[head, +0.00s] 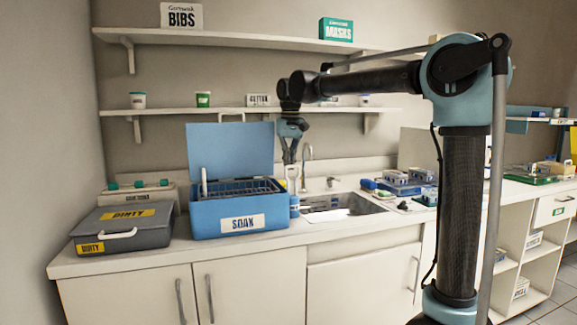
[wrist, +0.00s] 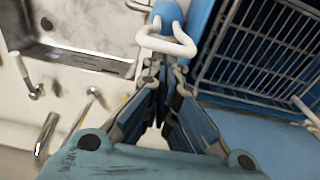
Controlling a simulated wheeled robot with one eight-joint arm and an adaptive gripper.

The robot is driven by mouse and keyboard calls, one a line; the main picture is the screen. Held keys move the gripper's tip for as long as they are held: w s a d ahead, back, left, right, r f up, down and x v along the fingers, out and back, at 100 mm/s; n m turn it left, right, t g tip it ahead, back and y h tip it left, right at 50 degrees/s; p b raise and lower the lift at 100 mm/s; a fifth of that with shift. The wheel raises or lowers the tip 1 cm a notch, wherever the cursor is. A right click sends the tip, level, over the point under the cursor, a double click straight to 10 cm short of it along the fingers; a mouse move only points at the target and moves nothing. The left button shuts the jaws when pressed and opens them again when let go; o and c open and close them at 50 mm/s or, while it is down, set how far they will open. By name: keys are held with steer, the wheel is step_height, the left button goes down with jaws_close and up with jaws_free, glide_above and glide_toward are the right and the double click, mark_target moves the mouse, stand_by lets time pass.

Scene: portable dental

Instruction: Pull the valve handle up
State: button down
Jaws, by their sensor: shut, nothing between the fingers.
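The valve handle appears to be a white loop (wrist: 166,42) on a blue rounded fitting (wrist: 167,12) at the right side of the blue SOAK box (head: 238,217). In the wrist view the loop lies just beyond my fingertips. My gripper (wrist: 165,80) is shut and empty, and I cannot tell whether it touches the loop. In the head view my gripper (head: 291,158) points down above the fitting (head: 293,205), between the box and the sink. The handle's exact tilt is unclear there.
The box's raised lid (head: 231,150) stands left of my gripper, with a wire basket (wrist: 262,50) inside the box. A sink (head: 340,207) and tap (head: 306,163) are close on the right. A shelf (head: 220,112) runs behind. A grey DIRTY case (head: 122,226) sits left.

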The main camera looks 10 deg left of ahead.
steer(key=shift+s+r, duration=0.1)
steer(key=shift+r, duration=0.05)
steer(key=shift+s+d+r, duration=0.2)
steer(key=shift+r, duration=0.4)
